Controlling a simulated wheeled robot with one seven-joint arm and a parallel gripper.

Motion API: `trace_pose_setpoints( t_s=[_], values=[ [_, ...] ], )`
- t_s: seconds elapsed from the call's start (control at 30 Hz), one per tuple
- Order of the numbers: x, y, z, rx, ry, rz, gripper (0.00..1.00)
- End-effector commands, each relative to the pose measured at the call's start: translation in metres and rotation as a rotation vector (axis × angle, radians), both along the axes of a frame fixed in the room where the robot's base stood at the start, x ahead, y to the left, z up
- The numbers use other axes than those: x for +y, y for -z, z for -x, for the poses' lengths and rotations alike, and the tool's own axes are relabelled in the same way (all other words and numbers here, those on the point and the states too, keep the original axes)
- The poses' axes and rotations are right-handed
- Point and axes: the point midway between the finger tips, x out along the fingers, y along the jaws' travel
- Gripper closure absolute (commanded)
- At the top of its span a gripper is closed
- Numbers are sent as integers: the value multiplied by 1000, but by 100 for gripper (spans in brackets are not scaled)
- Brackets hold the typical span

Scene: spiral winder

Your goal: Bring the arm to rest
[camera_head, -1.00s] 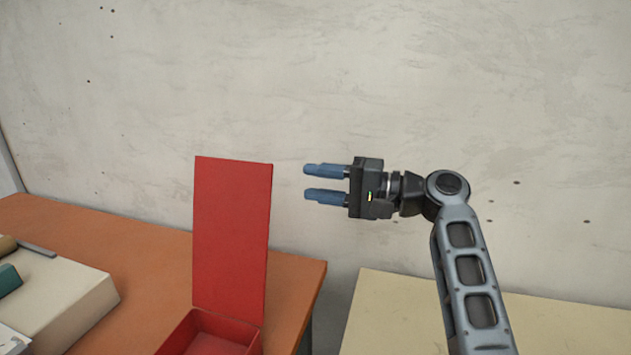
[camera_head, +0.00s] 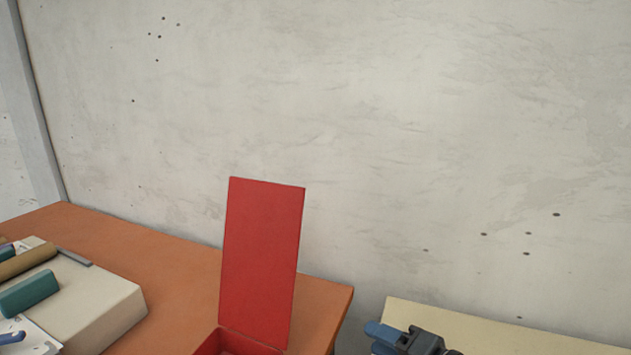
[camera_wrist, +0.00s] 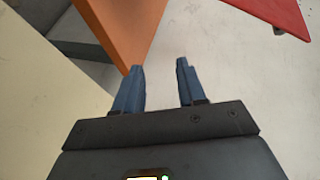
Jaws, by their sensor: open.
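My gripper (camera_wrist: 160,72) shows in the wrist view with its two blue fingers apart and nothing between them. In the head view only part of my gripper (camera_head: 374,338) shows at the bottom edge, in front of the pale table (camera_head: 480,325). The rest of my arm is out of the head view. In the wrist view the fingers point toward the edge of the orange table (camera_wrist: 125,25), and no contact with it shows.
A red box (camera_head: 235,343) with its lid (camera_head: 262,260) standing open is on the orange table (camera_head: 130,240). A cream block (camera_head: 105,305) with a teal object (camera_head: 30,293) and a brown cylinder (camera_head: 25,262) on it is at the left. A gap separates the two tables.

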Motion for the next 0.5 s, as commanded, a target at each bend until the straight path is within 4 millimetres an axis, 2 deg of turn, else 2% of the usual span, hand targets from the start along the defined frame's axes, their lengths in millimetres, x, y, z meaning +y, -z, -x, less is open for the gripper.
trace_pose_setpoints(
  t_s=[0.03,0.2,0.33,0.5],
  values=[
    [-7,21,21,5,34,44,60],
    [-31,67,81,-15,140,202,60],
    [-49,89,132,-37,203,329,60],
    [-70,100,199,-80,262,498,60]
  ],
)
